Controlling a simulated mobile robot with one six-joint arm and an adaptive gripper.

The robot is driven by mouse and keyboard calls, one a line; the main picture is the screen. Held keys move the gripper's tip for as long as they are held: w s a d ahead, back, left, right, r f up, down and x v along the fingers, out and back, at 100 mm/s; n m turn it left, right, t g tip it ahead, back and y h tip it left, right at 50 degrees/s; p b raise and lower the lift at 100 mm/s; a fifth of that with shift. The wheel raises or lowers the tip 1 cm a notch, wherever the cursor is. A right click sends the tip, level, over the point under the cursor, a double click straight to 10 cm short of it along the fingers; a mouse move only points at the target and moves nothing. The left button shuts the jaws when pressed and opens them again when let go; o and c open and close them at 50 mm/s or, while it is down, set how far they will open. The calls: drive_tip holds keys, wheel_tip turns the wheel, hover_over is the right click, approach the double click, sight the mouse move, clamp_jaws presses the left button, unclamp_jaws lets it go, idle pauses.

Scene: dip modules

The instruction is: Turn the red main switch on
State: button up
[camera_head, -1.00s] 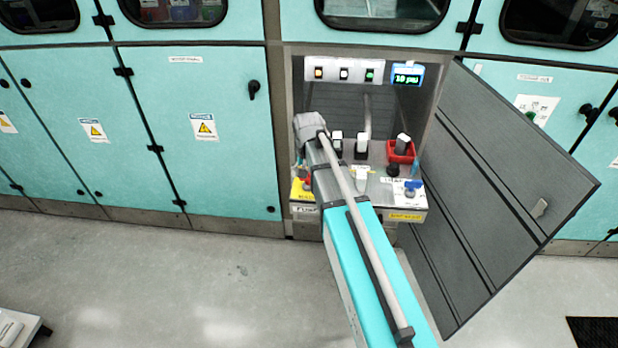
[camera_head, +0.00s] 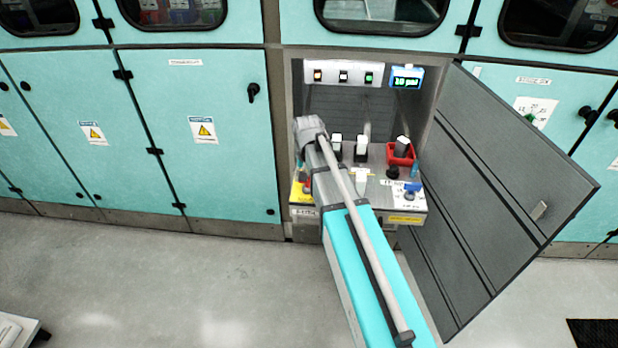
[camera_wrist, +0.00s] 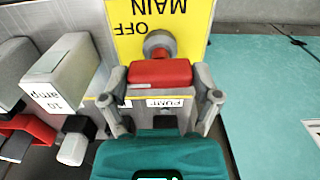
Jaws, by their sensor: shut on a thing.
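The red main switch (camera_wrist: 160,73) shows in the wrist view as a red bar handle on a grey round base. It lies crosswise in the picture, below a yellow label (camera_wrist: 185,38) reading MAIN and OFF upside down. My gripper (camera_wrist: 160,80) has one finger at each end of the red handle and is shut on it. In the head view a small red part of the switch (camera_head: 307,189) shows beside the yellow label, at the left of the control panel. My arm hides my gripper there.
The panel's grey top (camera_head: 378,160) carries several other controls, including a white-handled switch in a red tray (camera_head: 400,157) and a blue valve (camera_head: 412,187). A blue display (camera_head: 407,78) hangs behind. The open grey door (camera_head: 510,190) stands right of the cabinet.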

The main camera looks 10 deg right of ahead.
drive_tip(key=shift+n, duration=0.4)
drive_tip(key=n, duration=0.8)
drive_tip(key=shift+s, duration=0.1)
drive_tip(key=n, duration=0.4)
drive_tip(key=shift+n, duration=2.5)
drive_tip(key=o, duration=1)
drive_tip(key=shift+c, duration=0.2)
